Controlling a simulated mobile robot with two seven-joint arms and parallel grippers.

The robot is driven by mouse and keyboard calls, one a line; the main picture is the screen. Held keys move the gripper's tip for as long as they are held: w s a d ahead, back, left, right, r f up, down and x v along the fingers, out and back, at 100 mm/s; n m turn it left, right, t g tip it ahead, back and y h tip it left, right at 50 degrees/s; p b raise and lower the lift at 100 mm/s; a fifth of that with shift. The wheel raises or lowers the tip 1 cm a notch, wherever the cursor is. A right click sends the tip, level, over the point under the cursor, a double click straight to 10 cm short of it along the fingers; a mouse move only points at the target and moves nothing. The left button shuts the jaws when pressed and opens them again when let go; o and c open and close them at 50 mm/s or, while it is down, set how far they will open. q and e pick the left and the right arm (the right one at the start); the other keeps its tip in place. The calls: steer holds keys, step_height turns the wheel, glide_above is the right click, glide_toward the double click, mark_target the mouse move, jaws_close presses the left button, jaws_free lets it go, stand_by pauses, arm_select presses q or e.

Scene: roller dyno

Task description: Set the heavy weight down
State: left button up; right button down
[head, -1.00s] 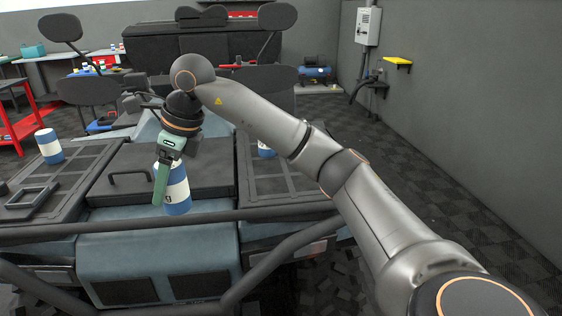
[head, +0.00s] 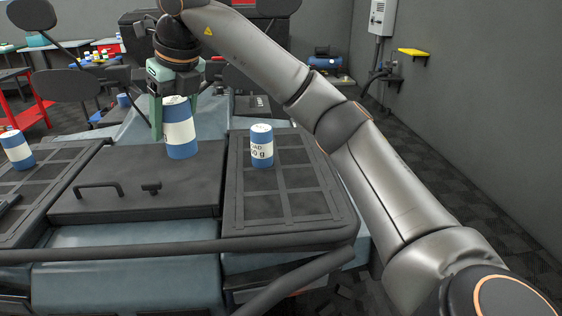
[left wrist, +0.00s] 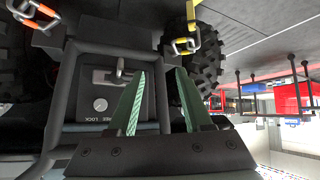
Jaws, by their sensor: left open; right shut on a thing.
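A blue-and-white weight (head: 180,130) is held in my right gripper (head: 176,98), over the back part of the dark centre lid in the head view. The green fingers are shut on its upper part, and it looks nearly upright. I cannot tell whether its base touches the lid (head: 125,205) or hangs above it. My left gripper (left wrist: 153,103) is open and empty in the left wrist view, pointing at a vehicle's front or rear with a latch (left wrist: 122,72).
A smaller labelled weight (head: 262,147) stands on the right grid panel (head: 290,205). Another (head: 17,150) stands on the left panel. A handle (head: 98,187) and a small knob (head: 151,187) rise from the lid. A dark bar (head: 150,250) crosses in front.

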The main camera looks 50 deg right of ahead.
steer(key=shift+d, duration=0.2)
steer(key=s+d+f+b, duration=0.1)
steer(key=s+d+f, duration=0.2)
steer(key=f, duration=0.1)
steer(key=s+d+f+b, duration=0.1)
steer(key=s+d+f, duration=0.2)
steer(key=d+f, duration=0.1)
steer(key=s+d+f+b, duration=0.1)
steer(key=s+d+f, duration=0.2)
steer(key=f, duration=0.1)
steer(key=shift+d+f, duration=0.15)
steer(key=shift+d, duration=0.2)
steer(key=shift+w+f, duration=0.1)
steer(key=shift+f, duration=0.2)
arm_select(q)
steer(key=shift+w+d+f, duration=0.25)
steer(key=shift+d+f, duration=0.15)
steer(key=shift+d, duration=0.1)
steer(key=shift+w+d+f, duration=0.2)
steer(key=shift+d+f, duration=0.2)
steer(key=shift+d, duration=0.05)
